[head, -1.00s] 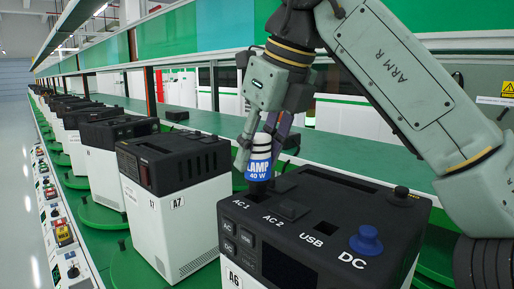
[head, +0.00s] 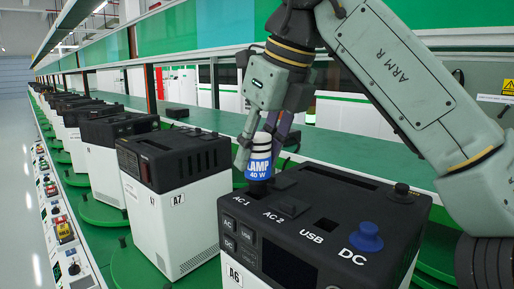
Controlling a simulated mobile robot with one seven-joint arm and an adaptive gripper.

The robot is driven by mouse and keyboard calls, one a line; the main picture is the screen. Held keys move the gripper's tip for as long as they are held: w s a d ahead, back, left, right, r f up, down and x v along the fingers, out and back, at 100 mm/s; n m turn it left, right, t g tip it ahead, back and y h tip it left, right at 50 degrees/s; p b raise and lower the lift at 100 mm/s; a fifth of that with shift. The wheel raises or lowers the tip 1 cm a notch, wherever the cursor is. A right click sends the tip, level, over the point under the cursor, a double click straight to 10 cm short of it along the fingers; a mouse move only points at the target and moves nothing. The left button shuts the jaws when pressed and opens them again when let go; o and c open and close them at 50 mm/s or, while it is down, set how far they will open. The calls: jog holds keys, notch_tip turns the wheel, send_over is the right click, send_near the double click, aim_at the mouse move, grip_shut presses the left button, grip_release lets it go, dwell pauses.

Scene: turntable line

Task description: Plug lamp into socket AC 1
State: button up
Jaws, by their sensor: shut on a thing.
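The lamp (head: 258,160) is a small cylinder with a white top and a blue band marked "LAMP 40 W". It stands upright at the AC 1 corner of the black-topped power unit A6 (head: 300,205). My gripper (head: 258,150) is shut on the lamp from above, with a finger on each side. The lamp's dark lower end meets the unit's top at the socket AC 1 (head: 257,188). The fingers and the lamp's base hide most of that socket, so I cannot tell how deep the lamp sits.
USB (head: 326,225) is an open slot. Unit A7 (head: 180,200) stands close on the left, with several more units behind it along the green line. A control panel (head: 66,235) runs along the left edge.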

jog(key=shift+f+b, duration=0.55)
jog(key=shift+f, duration=0.55)
jog(key=o, duration=1.3)
jog(key=shift+o, duration=0.2)
